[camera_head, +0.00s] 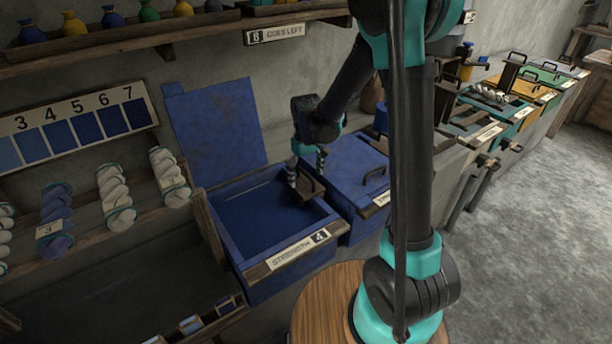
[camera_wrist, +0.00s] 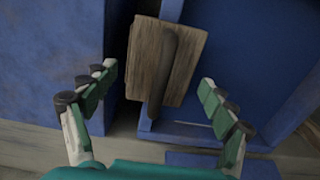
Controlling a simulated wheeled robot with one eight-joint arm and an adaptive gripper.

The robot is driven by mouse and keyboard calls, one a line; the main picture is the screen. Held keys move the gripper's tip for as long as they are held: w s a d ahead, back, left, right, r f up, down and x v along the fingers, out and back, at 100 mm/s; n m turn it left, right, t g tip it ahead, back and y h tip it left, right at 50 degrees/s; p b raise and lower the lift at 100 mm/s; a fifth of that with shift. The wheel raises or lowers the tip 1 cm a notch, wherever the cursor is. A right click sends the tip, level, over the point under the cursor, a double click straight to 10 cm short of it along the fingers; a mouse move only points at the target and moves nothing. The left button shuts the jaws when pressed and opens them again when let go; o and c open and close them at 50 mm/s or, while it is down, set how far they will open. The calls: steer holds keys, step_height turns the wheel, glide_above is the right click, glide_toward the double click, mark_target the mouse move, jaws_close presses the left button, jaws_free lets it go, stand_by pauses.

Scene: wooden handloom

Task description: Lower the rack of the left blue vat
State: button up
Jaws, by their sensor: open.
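The left blue vat (camera_head: 225,232) stands open, its lid (camera_head: 215,125) raised against the wall. Its front carries a label reading "STRENGTH 4". A brown wooden plate (camera_head: 311,188) is at the vat's right rear corner. In the wrist view it is a wooden block (camera_wrist: 144,62) with a dark bar handle (camera_wrist: 166,70). I take it for the rack's top; the rest of the rack is hidden. My gripper (camera_head: 306,169) is open above it. In the wrist view my gripper (camera_wrist: 158,76) has a finger on either side of the block, with gaps; contact is not visible.
A second blue vat (camera_head: 345,160) with a shut lid and handle (camera_head: 375,178) stands close on the right. A shelf with bottles (camera_head: 75,24) and a numbered shade board (camera_head: 75,125) are on the wall. Yarn skeins (camera_head: 115,195) hang at left. A round wooden top (camera_head: 318,300) is in front.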

steer(key=shift+r, duration=3.5)
steer(key=s+d+f+m+t, duration=0.2)
steer(key=s+d+m, duration=0.1)
steer(key=s+d, duration=0.6)
steer(key=s+d+f+m+t, duration=0.1)
steer(key=s+d+m+t, duration=0.1)
steer(key=s+d, duration=0.6)
steer(key=shift+s+d+f+m, duration=0.35)
steer(key=shift+s+d+m, duration=0.05)
steer(key=shift+s+m, duration=0.5)
steer(key=shift+w, duration=0.1)
